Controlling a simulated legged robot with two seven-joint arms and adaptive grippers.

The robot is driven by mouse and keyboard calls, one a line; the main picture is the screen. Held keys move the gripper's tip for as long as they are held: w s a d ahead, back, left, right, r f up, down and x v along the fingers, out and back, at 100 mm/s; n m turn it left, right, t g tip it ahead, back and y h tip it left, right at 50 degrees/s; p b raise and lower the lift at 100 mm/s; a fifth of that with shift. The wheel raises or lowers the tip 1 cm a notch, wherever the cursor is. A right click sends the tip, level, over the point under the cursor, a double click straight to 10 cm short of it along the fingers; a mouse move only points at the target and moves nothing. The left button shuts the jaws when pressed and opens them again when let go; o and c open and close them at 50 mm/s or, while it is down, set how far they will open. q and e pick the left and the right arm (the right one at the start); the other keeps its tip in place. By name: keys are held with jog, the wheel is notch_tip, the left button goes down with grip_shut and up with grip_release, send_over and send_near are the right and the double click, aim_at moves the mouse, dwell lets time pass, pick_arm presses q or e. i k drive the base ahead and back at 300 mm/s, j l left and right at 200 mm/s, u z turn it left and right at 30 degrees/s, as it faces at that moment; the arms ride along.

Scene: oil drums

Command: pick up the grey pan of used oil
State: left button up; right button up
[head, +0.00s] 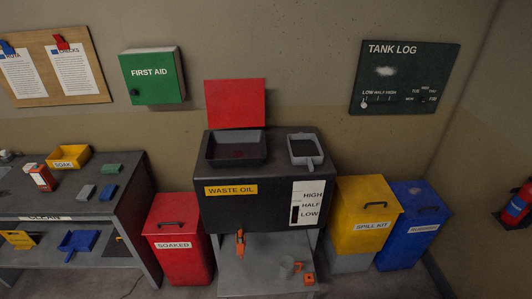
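A grey pan (320,159) with a short handle towards me sits on the right of the black waste oil tank's top (270,185). Its inside looks dark; I cannot tell how full it is. To its left, apart from it, is a dark open basin (218,163) set in the tank top, with a reddish-brown patch at its bottom. A red lid (236,104) stands upright behind the basin. Neither of my grippers shows in the head view.
A red soaked bin (175,228) stands left of the tank; yellow spill kit (368,203) and blue (412,214) bins stand right. An orange tap (240,243) juts from the tank's front. A cluttered grey bench (125,207) stands at left.

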aim_at(304, 149)
jog(key=i+l+u, duration=0.3)
jog(key=l+u, duration=0.25)
jog(key=l, duration=0.15)
jog(key=i+l+u, duration=0.15)
jog(key=l+u, duration=0.45)
jog(key=l, duration=0.2)
jog(key=i, duration=0.05)
